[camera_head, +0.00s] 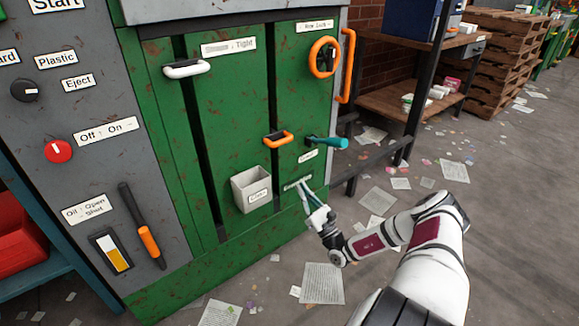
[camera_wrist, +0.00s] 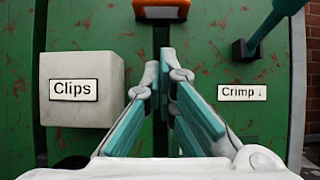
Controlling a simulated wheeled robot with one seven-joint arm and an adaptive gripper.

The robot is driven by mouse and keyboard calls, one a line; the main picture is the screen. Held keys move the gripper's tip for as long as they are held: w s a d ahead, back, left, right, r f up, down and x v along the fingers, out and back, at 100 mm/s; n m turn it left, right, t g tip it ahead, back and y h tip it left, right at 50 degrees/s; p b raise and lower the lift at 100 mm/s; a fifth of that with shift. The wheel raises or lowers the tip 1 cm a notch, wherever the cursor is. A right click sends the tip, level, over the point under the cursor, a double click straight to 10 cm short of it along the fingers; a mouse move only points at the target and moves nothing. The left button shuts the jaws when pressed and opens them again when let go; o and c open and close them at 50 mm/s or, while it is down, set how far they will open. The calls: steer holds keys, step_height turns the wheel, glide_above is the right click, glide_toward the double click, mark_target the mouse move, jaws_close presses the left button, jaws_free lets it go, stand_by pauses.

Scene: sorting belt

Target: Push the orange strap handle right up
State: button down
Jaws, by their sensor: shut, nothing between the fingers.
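The orange strap handle (camera_head: 278,138) is a small loop standing out from a dark vertical slot in the green machine front, in the slot's lower part. Its lower edge shows at the top of the wrist view (camera_wrist: 161,10). My gripper (camera_head: 303,188) is below the handle, in front of the lower panel, apart from it. In the wrist view its teal fingers (camera_wrist: 165,75) point at the slot under the handle, tips close together and empty. Whether the tips touch the panel cannot be told.
A grey Clips box (camera_wrist: 82,90) juts out left of my fingers. A teal Crimp lever (camera_head: 326,142) sticks out right of the handle. A white handle (camera_head: 187,69) sits high on the left slot. An orange ring (camera_head: 323,57) is above right. The slot above the orange handle looks clear.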

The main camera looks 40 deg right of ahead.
steer(key=s+r+b+x, duration=0.1)
steer(key=b+x, duration=0.3)
steer(key=x, duration=0.8)
steer(key=shift+r, duration=0.85)
steer(key=shift+r, duration=0.15)
step_height(320, 180, up, 28)
steer(key=p, duration=2.4)
steer(key=shift+r, duration=0.25)
steer(key=shift+a, duration=0.1)
steer(key=w+f+v, duration=0.1)
steer(key=f+v, duration=0.1)
steer(key=v, duration=1.1)
steer(key=shift+w+f, duration=0.25)
